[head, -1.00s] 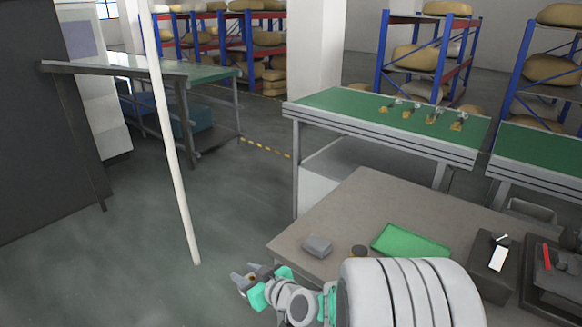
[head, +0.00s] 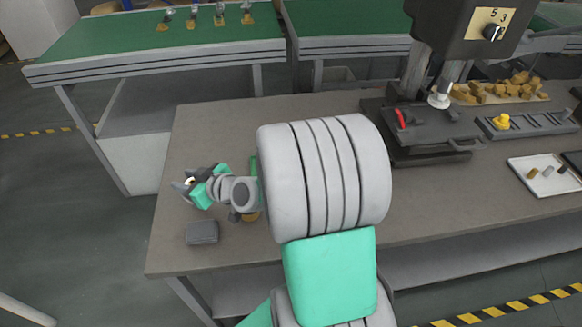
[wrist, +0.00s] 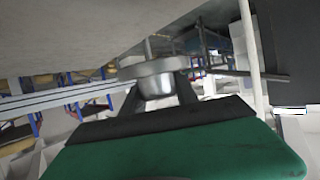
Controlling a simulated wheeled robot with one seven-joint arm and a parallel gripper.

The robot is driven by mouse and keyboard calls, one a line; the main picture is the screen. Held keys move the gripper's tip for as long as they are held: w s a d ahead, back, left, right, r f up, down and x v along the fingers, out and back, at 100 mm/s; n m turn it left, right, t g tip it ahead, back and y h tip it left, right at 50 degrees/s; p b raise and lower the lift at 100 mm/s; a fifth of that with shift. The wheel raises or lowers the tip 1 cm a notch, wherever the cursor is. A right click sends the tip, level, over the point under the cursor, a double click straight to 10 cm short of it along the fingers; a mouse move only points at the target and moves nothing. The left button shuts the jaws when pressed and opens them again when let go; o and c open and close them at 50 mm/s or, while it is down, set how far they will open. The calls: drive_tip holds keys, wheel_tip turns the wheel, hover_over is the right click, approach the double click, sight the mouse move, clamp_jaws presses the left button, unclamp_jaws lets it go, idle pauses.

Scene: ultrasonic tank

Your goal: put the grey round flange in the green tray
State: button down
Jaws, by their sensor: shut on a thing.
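My gripper (head: 182,186) is over the left part of the brown table, with its fingers pointing left. In the wrist view, its two dark fingers (wrist: 160,100) are shut on the grey round flange (wrist: 153,71), which has a wide disc and a narrower round boss. The flange is too small to make out clearly in the head view. The green tray (head: 254,168) is almost wholly hidden behind my arm; only a thin green strip shows, to the right of my gripper.
A grey block (head: 202,232) lies near the table's (head: 200,120) left front. A small brass-coloured thing (head: 250,216) is partly hidden by my arm. A dark press (head: 430,125) and a white tray with small parts (head: 530,185) stand to the right. A green-topped bench (head: 120,50) is behind.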

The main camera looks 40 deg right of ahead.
drive_tip(key=s+d+r+m+h+b, duration=0.1)
drive_tip(key=d+r+b, duration=0.1)
drive_tip(key=d, duration=0.9)
drive_tip(key=s+d+r+b, duration=0.1)
drive_tip(key=d+b, duration=0.1)
drive_tip(key=d, duration=0.9)
drive_tip(key=s+d+b, duration=0.4)
drive_tip(key=s+d, duration=1)
drive_tip(key=shift+t, duration=0.3)
drive_tip(key=w+a+f+b, duration=0.1)
drive_tip(key=w+a+f, duration=0.1)
drive_tip(key=w, duration=0.1)
drive_tip(key=w+a+f+b, duration=0.2)
drive_tip(key=w+f, duration=0.1)
drive_tip(key=w, duration=0.1)
drive_tip(key=w+a+f+b, duration=0.2)
drive_tip(key=w+a+f, duration=0.1)
drive_tip(key=w, duration=0.1)
drive_tip(key=shift+w+f, duration=0.1)
drive_tip(key=shift+f, duration=0.1)
drive_tip(key=shift+w+a+f, duration=0.1)
drive_tip(key=shift+w+f, duration=0.1)
drive_tip(key=shift+f, duration=0.1)
drive_tip(key=shift+w+a+f+b, duration=0.1)
drive_tip(key=shift+w+f+b, duration=0.1)
drive_tip(key=shift+f, duration=0.7)
drive_tip(key=shift+w+a+f+b, duration=0.1)
drive_tip(key=shift+f+b, duration=0.05)
drive_tip(key=shift+f, duration=0.75)
drive_tip(key=shift+f, duration=0.1)
